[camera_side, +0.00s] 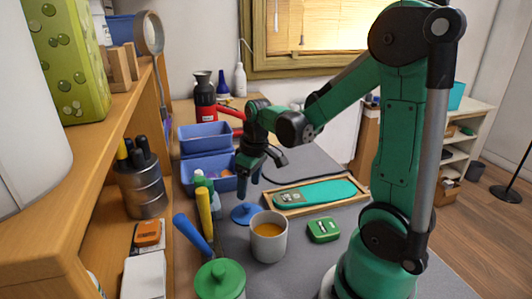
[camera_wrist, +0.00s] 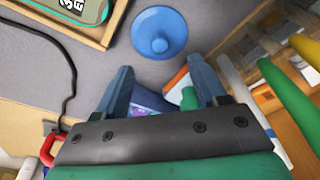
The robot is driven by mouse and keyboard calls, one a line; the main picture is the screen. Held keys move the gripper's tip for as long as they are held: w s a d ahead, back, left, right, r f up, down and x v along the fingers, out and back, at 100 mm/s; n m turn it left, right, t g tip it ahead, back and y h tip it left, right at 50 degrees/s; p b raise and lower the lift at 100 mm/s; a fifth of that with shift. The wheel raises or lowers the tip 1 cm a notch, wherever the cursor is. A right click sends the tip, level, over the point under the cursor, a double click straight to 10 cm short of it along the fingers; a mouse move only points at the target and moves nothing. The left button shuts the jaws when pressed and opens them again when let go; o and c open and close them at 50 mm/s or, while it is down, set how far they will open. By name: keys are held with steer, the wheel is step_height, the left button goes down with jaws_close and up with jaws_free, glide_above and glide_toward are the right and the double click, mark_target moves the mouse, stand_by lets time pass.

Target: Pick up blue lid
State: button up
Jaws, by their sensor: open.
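The blue lid (camera_side: 246,214) is a round disc with a small knob on top, lying on the grey table behind the mug in the side view. In the wrist view the lid (camera_wrist: 159,33) lies just beyond the fingertips, knob facing me. My gripper (camera_side: 255,172) is above the table, a little above and behind the lid in the side view. In the wrist view my gripper (camera_wrist: 158,75) shows its two blue fingers spread apart with nothing held between them. The fingers are apart from the lid.
A mug with brown liquid (camera_side: 268,238) stands close in front of the lid. A green box (camera_side: 323,229), blue bins (camera_side: 207,168), a green-lidded jar (camera_side: 220,278) and upright bottles at left crowd the area.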

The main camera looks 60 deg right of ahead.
mark_target(247, 205)
steer(key=shift+w+f, duration=0.2)
steer(key=shift+f, duration=1.25)
steer(key=shift+w+f, duration=0.2)
steer(key=shift+f, duration=1.2)
jaws_close()
